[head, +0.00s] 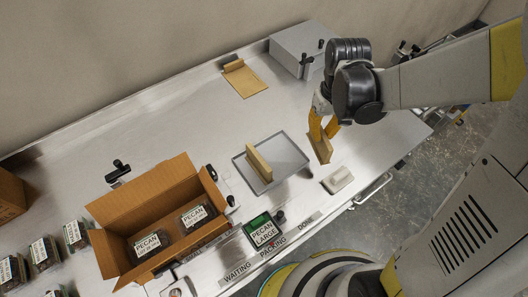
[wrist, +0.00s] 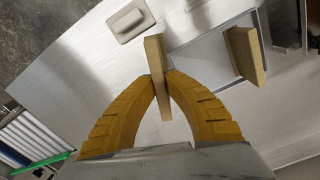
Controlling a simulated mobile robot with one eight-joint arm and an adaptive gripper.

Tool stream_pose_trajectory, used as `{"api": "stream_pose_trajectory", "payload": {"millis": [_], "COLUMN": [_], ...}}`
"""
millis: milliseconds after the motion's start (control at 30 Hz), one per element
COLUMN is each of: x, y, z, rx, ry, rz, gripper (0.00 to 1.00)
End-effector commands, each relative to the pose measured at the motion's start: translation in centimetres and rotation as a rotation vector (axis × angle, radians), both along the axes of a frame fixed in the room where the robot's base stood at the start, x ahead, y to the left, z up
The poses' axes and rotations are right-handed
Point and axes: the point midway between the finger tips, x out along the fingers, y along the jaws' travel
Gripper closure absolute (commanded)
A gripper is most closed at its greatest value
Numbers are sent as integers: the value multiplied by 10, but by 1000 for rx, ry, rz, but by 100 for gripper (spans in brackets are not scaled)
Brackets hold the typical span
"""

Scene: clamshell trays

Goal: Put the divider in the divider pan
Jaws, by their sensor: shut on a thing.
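My gripper (head: 322,127) has yellow fingers and is shut on a tan divider (head: 321,149), held in the air to the right of the divider pan. In the wrist view my gripper (wrist: 161,80) pinches this divider (wrist: 156,60) between its fingertips. The divider pan (head: 291,152) is a shallow grey tray on the steel table. A second tan divider (head: 259,164) stands in the pan, towards its left side. In the wrist view the pan (wrist: 205,50) lies beyond the held divider, with the other divider (wrist: 244,54) at right.
A whitish block with a raised handle (head: 338,180) lies right of the pan. An open carton (head: 114,213) with pecan clamshells stands at left. A green PECAN LARGE display (head: 264,232) is in front. A tan board (head: 245,80) and grey box (head: 300,45) are at the back.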

Motion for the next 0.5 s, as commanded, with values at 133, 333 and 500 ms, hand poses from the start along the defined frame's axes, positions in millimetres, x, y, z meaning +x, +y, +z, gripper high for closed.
{"api": "stream_pose_trajectory", "payload": {"millis": [133,333,500], "x": [-28,-54,-46], "y": [13,23,40], "z": [22,40,28], "rx": [0,1,1], "ry": [1,2,2], "rz": [149,299,335], "gripper": [100,100,100]}}
